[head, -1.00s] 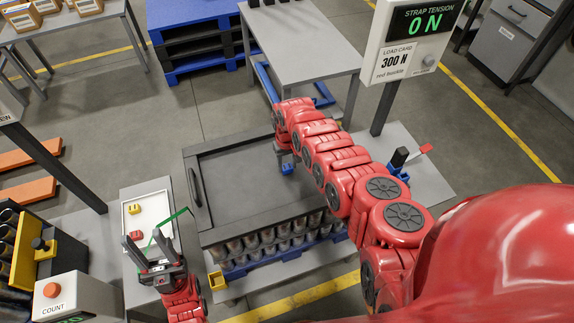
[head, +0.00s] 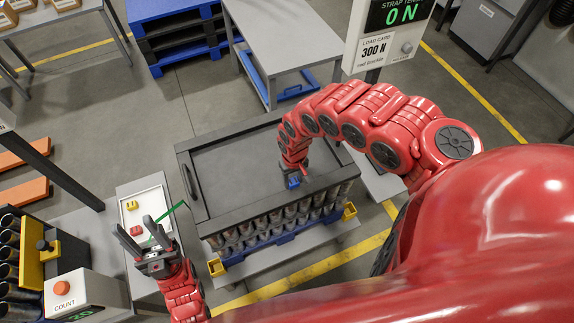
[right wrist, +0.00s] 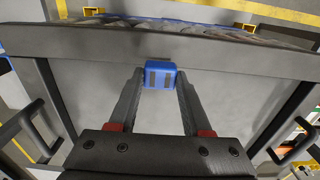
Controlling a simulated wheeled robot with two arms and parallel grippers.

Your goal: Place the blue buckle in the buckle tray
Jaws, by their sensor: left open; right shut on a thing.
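The blue buckle (head: 292,182) is held between the fingertips of my right gripper (head: 297,171), above the grey lid of the can stack. It also shows between the two fingers in the right wrist view (right wrist: 159,74). The buckle tray (head: 158,195) is a white tray on a small table at the left, with a yellow buckle (head: 131,205) and a red buckle (head: 136,230) in it. My left gripper (head: 152,226) is open, fingers up, at the tray's near side. It partly hides the tray.
A dark framed lid (head: 235,170) with a side handle covers several cans on a blue pallet. A thin green strap (head: 178,209) stands near my left gripper. The tension display post (head: 385,35) is behind right. A count box (head: 72,297) stands at the lower left.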

